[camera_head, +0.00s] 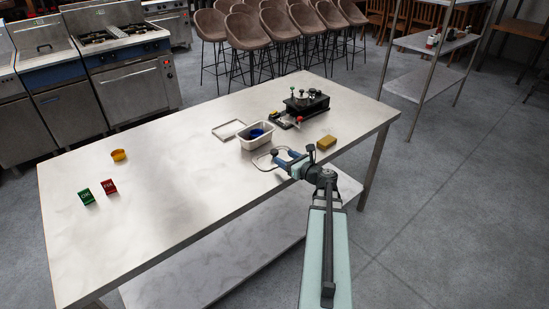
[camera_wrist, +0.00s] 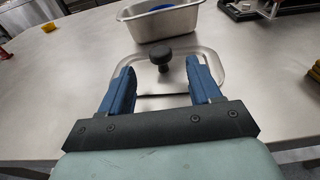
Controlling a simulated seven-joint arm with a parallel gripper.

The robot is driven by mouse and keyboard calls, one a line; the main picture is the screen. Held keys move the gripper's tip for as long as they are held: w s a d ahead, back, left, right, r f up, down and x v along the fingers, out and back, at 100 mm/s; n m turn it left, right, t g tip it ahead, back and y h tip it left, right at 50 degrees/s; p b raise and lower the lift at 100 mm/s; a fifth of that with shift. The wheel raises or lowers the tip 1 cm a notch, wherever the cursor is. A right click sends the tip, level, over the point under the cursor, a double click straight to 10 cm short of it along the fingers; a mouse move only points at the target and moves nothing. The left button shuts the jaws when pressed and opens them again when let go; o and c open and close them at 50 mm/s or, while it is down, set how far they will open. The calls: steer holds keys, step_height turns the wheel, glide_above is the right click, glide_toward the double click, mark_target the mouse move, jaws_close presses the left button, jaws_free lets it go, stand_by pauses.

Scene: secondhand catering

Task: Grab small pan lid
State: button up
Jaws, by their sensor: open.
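A flat rectangular metal lid with rounded corners (camera_wrist: 206,55) and a black knob (camera_wrist: 161,57) lies on the steel table in the wrist view. I take it to be the small pan lid. In the head view its left part (camera_head: 260,163) shows beside my gripper, which hides the rest. My gripper (camera_head: 281,160) is open and empty. In the wrist view its blue fingers (camera_wrist: 160,76) reach over the lid's near part, one to each side of the knob. I cannot tell whether they touch the lid.
A metal pan (camera_head: 256,139) with something blue inside stands just behind the lid. A thin rectangular tray or lid (camera_head: 228,129) lies to its left. A dark appliance (camera_head: 306,104) stands behind right, and a yellow-brown block (camera_head: 326,142) lies right. The table's left half (camera_head: 150,210) is mostly clear.

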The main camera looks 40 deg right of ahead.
mark_target(275, 151)
steer(key=w, duration=0.5)
steer(key=shift+f, duration=0.2)
steer(key=c, duration=1.2)
steer(key=shift+o, duration=0.2)
